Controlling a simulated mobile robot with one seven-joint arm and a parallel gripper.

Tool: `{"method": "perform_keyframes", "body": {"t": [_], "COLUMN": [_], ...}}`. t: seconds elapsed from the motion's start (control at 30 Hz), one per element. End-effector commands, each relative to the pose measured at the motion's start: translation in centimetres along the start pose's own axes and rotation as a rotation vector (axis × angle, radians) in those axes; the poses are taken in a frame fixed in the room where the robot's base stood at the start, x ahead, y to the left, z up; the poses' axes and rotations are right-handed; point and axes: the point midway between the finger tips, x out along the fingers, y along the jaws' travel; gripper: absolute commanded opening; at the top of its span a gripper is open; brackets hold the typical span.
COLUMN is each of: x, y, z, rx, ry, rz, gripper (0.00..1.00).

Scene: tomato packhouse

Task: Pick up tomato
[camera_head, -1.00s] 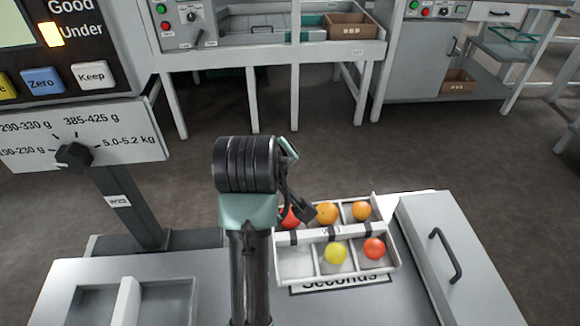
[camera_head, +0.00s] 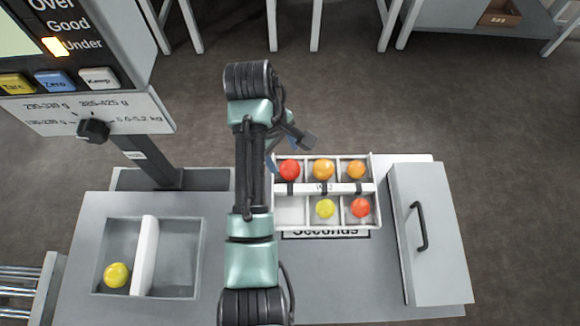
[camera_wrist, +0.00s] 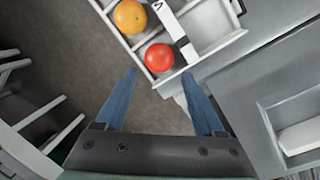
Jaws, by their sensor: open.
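The divided white tray (camera_head: 371,214) on the bench holds several tomatoes. Its back row has a red tomato (camera_head: 289,169) at left, an orange one (camera_head: 323,169) in the middle and another orange one (camera_head: 355,169) at right. Its front row has a yellow tomato (camera_head: 325,208) and a red one (camera_head: 361,208); the front left compartment is empty. In the wrist view my gripper (camera_wrist: 160,71) is open and empty, its blue fingers spread just short of a red tomato (camera_wrist: 159,58) in a corner compartment. In the head view my arm hides most of the gripper.
A yellow tomato (camera_head: 117,275) lies in the left well of a two-part recess (camera_head: 149,256) in the bench. The scale display (camera_head: 75,40) stands at the back left. A lidded box with a black handle (camera_head: 420,228) is right of the tray.

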Motion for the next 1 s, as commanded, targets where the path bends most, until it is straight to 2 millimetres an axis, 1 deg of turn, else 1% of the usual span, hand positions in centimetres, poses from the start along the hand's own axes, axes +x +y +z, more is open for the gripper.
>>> {"method": "perform_keyframes", "body": {"t": [0.03,0.1,0.27,0.53,0.67,0.87,0.97,1.0], "x": [0.9,1.6,2.5,6.4,7.2,7.2,7.1,7.1], "y": [-0.1,0.0,0.0,0.0,0.0,0.1,0.1,0.1], "z": [0.0,0.0,0.0,0.0,0.0,0.0,0.0,0.1], "rx": [0.0,0.001,0.001,0.0,0.0,0.001,0.001,0.001], "ry": [-0.001,0.0,0.001,0.001,0.002,0.002,0.002,0.002], "rz": [-0.002,-0.001,0.0,-0.001,0.001,0.002,0.001,0.001], "gripper": [0.7,0.7,0.7,0.7,0.7,0.7,0.54,0.47]}}
